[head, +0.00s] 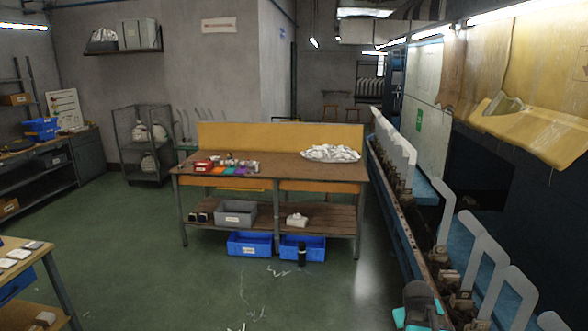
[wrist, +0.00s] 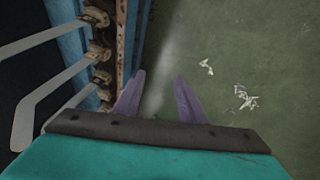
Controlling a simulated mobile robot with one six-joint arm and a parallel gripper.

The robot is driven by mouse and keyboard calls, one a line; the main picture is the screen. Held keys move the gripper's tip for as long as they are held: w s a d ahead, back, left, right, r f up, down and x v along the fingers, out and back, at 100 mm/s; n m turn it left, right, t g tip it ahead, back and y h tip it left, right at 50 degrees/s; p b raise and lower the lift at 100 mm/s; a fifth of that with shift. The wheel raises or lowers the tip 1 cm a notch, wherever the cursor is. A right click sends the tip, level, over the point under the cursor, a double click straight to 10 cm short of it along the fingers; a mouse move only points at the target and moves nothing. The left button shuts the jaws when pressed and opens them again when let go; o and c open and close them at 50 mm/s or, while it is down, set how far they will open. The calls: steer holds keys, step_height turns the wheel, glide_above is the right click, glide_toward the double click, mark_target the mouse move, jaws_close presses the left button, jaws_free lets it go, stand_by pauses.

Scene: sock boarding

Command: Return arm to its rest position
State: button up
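My gripper (wrist: 160,78) shows in the wrist view with its two purple fingers apart and nothing between them. It points down at the green floor, just beside the edge of the boarding machine (wrist: 132,30). In the head view, a teal and dark part of my arm shows low at the right, in front of the machine rail (head: 400,213). The fingers cannot be made out there.
A row of white sock boards (head: 486,250) stands along the machine at the right; some boards (wrist: 45,98) are left of my gripper. White scraps (wrist: 246,97) lie on otherwise open floor.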

steer(key=s+a+f+g+y, duration=0.1)
steer(key=s+a+f, duration=0.1)
steer(key=a+f, duration=0.5)
steer(key=s+a+f+g+y, duration=0.1)
steer(key=s+a+f, duration=0.2)
steer(key=a, duration=0.7)
steer(key=s+a+f+g+y, duration=0.1)
steer(key=s+a+f+y, duration=0.1)
steer(key=a+f, duration=0.5)
steer(key=s+a+f+g+b, duration=0.2)
steer(key=s+f+g+b, duration=0.4)
steer(key=s+f+b, duration=0.7)
steer(key=s+r+x, duration=0.1)
steer(key=x, duration=0.9)
steer(key=s+r+x, duration=0.1)
steer(key=s+x, duration=0.1)
steer(key=x, duration=0.8)
steer(key=shift+s+d, duration=0.3)
steer(key=shift+d, duration=0.05)
steer(key=shift+c, duration=0.7)
steer(key=shift+d, duration=0.15)
